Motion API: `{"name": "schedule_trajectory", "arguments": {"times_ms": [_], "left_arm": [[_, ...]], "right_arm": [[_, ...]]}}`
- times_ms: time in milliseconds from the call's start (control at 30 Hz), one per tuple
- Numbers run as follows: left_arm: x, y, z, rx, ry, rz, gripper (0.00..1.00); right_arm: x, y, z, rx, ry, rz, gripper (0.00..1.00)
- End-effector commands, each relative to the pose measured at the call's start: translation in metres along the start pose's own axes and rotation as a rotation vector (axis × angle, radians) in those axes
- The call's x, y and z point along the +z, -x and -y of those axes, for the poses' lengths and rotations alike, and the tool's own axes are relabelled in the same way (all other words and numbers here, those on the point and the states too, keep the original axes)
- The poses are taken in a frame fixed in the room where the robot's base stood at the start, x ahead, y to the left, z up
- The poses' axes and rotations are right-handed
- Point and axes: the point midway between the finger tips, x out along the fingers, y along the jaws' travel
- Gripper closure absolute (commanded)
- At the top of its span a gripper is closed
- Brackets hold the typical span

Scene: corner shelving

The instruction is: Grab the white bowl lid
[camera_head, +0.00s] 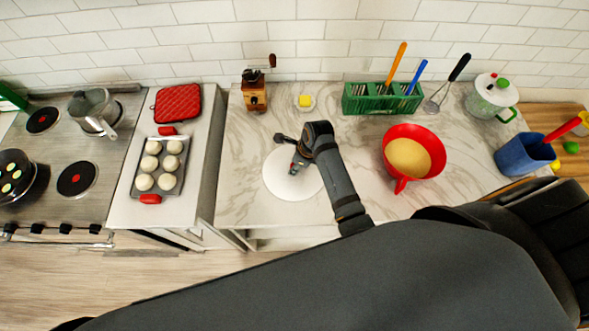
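The white bowl lid (281,182) looks like a flat round disc on the marble counter, in the middle of the head view. My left gripper (296,166) is over the lid's upper right part, and its wrist covers part of the rim. Small red and bluish bits show at its fingertips; I cannot tell whether they are the lid's knob or finger parts. Whether the fingers are apart or closed on something is too small to tell. My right gripper is not in view.
A red bowl (399,133) with yellowish contents stands to the right. A green rack (359,103), wooden grinder (255,96) and small butter dish (304,108) stand behind. A blue container (522,157) and lidded pot (486,103) are far right. Counter left of the lid is clear.

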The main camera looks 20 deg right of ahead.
Motion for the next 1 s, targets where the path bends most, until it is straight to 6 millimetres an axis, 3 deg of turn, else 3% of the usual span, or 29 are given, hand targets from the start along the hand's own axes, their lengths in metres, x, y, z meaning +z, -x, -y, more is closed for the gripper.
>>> {"name": "schedule_trajectory", "arguments": {"times_ms": [100, 367, 533, 600, 833, 1000], "left_arm": [[0.0, 0.0, 0.0, 0.0, 0.0, 0.0, 0.63], [0.0, -0.001, 0.0, 0.0, 0.0, 0.0, 0.63], [0.001, -0.012, -0.001, -0.001, 0.0, 0.0, 0.63], [0.002, -0.023, -0.001, -0.001, 0.0, 0.0, 0.63], [0.003, -0.035, -0.002, -0.001, 0.0, -0.001, 0.63], [0.004, -0.051, -0.003, -0.001, 0.0, -0.001, 0.63]], "right_arm": [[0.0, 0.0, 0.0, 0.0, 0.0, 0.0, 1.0], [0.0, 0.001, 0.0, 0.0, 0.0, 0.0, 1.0], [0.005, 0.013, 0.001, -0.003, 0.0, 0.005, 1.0], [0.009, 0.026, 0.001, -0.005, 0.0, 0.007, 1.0], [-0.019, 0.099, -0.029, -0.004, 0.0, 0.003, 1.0], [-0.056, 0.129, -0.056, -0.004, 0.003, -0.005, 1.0]]}}
